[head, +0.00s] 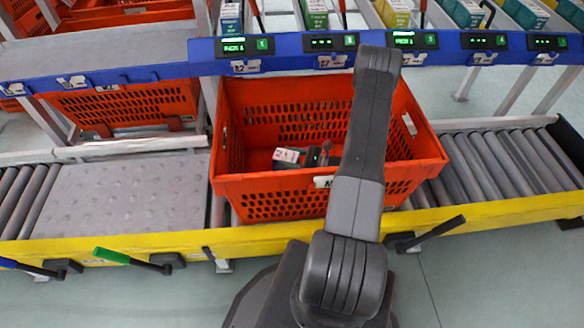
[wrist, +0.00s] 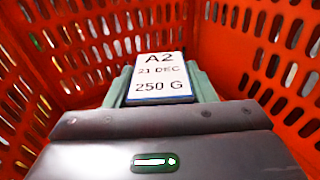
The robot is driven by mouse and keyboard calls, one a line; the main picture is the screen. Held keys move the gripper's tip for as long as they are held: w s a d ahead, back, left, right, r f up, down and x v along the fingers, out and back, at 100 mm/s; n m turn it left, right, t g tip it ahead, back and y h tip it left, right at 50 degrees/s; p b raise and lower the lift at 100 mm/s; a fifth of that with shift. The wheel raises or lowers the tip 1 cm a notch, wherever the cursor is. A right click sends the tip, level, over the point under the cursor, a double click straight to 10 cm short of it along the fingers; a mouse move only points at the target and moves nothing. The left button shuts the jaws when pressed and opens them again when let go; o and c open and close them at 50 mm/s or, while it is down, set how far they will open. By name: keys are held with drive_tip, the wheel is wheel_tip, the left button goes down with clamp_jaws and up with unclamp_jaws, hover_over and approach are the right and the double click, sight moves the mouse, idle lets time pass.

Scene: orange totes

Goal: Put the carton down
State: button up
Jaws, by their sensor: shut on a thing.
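The carton (wrist: 158,78) fills the middle of the wrist view; its white label reads A2, 21 DEC, 250 G. My gripper (wrist: 160,92) is shut on it, with greenish parts close on both sides of the label. In the head view a small carton with a white and red face (head: 288,156) shows low inside the orange tote (head: 258,187), beside the dark end of my arm. My arm reaches over the tote's near wall and hides part of its inside. I cannot tell whether the carton touches the tote floor.
The tote stands on a roller conveyor (head: 488,165) with a yellow front rail (head: 150,243). Orange slotted walls (wrist: 235,45) rise close around the gripper. A blue shelf rail (head: 285,45) with small displays runs behind the tote, with cartons (head: 315,14) in lanes above.

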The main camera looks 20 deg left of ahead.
drive_tip(key=shift+f+b, duration=0.35)
drive_tip(key=shift+f, duration=1.55)
drive_tip(key=shift+f+b, duration=0.3)
drive_tip(key=shift+b, duration=0.05)
drive_tip(key=o, duration=1.1)
drive_tip(key=shift+o, duration=0.2)
drive_tip(key=shift+r, duration=0.15)
drive_tip(key=shift+r+p, duration=0.2)
drive_tip(key=shift+p, duration=0.2)
drive_tip(key=d, duration=0.7)
drive_tip(key=shift+w+d+r+p, duration=0.1)
drive_tip(key=shift+w+d+p, duration=0.1)
drive_tip(key=shift+d+p, duration=0.1)
